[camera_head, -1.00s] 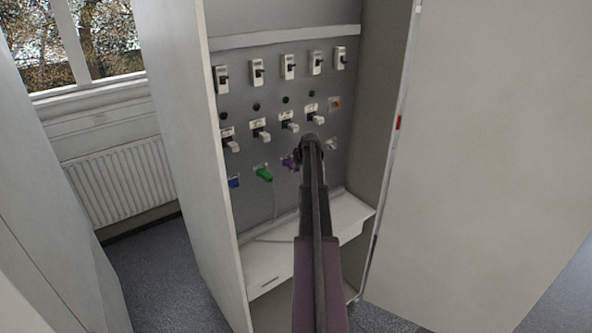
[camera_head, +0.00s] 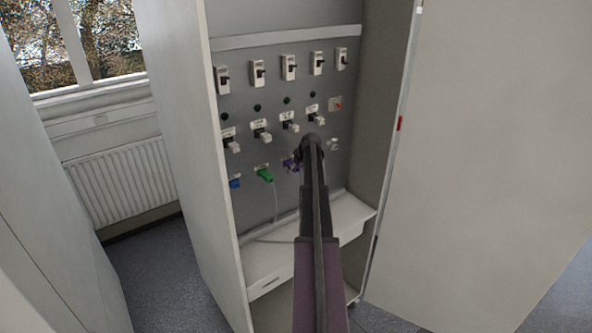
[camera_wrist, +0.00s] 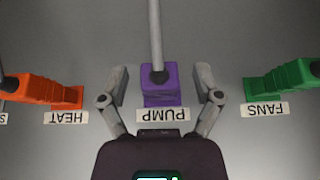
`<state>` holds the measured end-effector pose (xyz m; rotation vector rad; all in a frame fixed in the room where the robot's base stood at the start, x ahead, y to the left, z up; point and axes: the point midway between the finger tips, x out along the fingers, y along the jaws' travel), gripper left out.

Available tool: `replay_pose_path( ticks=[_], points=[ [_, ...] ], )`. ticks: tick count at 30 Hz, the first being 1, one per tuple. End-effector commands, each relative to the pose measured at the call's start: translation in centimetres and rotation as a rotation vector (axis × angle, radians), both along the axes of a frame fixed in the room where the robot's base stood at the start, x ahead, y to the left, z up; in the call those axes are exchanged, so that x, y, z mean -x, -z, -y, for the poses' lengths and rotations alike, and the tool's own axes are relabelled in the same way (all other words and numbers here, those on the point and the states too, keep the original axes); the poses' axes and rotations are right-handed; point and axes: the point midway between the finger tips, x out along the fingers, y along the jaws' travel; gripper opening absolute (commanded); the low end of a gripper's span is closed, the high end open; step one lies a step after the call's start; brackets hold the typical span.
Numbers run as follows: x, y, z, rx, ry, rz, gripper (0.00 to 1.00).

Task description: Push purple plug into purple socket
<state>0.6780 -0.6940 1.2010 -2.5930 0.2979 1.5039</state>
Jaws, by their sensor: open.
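The purple plug (camera_wrist: 158,82) sits at the purple socket (camera_wrist: 162,101) above the label PUMP in the wrist view, with a grey cable running up from it. I cannot tell how deep the plug sits. My gripper (camera_wrist: 160,78) is open, with one finger on each side of the purple plug and a gap to each. In the head view a bit of purple (camera_head: 290,164) shows just left of my arm, which hides the rest and my fingers.
An orange plug (camera_wrist: 40,90) at HEAT and a green plug (camera_wrist: 285,80) at FANS flank the purple one. The head view shows switches (camera_head: 289,67) and rows of connectors on the cabinet panel, a white shelf (camera_head: 275,268) below, and the cabinet door (camera_head: 490,130) at right.

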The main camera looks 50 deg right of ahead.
Motion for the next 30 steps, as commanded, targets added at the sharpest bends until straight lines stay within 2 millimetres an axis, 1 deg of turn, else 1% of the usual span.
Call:
replay_pose_path(
  ticks=[5, 10, 15, 16, 30],
  points=[
    [0.6, 0.0, -0.2, 0.0, 0.0, 0.0, 0.82],
    [1.6, 0.0, -0.5, 0.0, 0.001, 0.0, 0.82],
    [3.3, 0.0, -0.9, -0.001, 0.002, 0.0, 0.82],
    [3.1, 0.1, -0.8, 0.0, 0.001, 0.001, 0.82],
    [8.7, 0.0, -2.3, 0.0, 0.0, 0.0, 0.82]
  ],
)
